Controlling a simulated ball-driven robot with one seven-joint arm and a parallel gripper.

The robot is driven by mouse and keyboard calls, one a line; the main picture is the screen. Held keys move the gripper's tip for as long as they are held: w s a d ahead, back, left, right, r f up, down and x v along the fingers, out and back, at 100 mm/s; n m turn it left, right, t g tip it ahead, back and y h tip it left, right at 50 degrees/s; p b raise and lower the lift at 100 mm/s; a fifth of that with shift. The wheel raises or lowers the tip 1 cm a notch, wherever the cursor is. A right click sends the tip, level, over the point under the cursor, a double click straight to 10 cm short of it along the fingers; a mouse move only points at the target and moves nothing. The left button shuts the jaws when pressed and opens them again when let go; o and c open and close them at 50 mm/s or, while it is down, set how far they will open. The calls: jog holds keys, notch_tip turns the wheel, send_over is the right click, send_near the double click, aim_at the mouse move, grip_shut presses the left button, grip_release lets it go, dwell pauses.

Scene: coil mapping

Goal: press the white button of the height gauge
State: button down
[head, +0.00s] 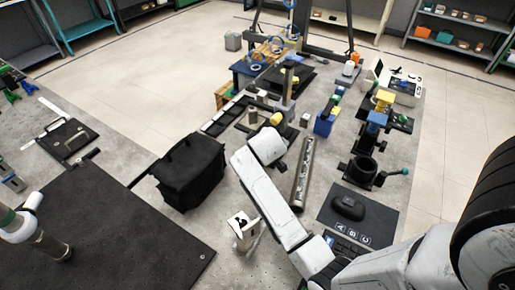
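An upright grey column (288,91) with yellow parts near it stands beyond the end of my white arm. It looks like the height gauge, but it is too small to be sure. I cannot make out a white button on it. My arm reaches in from the lower right, and its rounded white end lies in front of the column in the picture, a little to its left. I cannot make out my gripper's fingers, nor anything held.
A black bag (190,172) stands left of my arm. A long grey rail (303,172) lies just right of it. A black mouse (347,207) on a dark pad and a black vise-like fixture (363,168) are further right. A dark perforated mat (110,235) fills the lower left.

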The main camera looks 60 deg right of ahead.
jog(key=shift+f, duration=0.35)
jog(key=shift+r, duration=0.1)
dwell(0.4)
jog(key=shift+r+p, duration=0.75)
jog(key=shift+p, duration=0.05)
jog(key=shift+r, duration=0.1)
notch_tip(320, 180, up, 5)
jog(key=p, duration=0.5)
dwell(0.7)
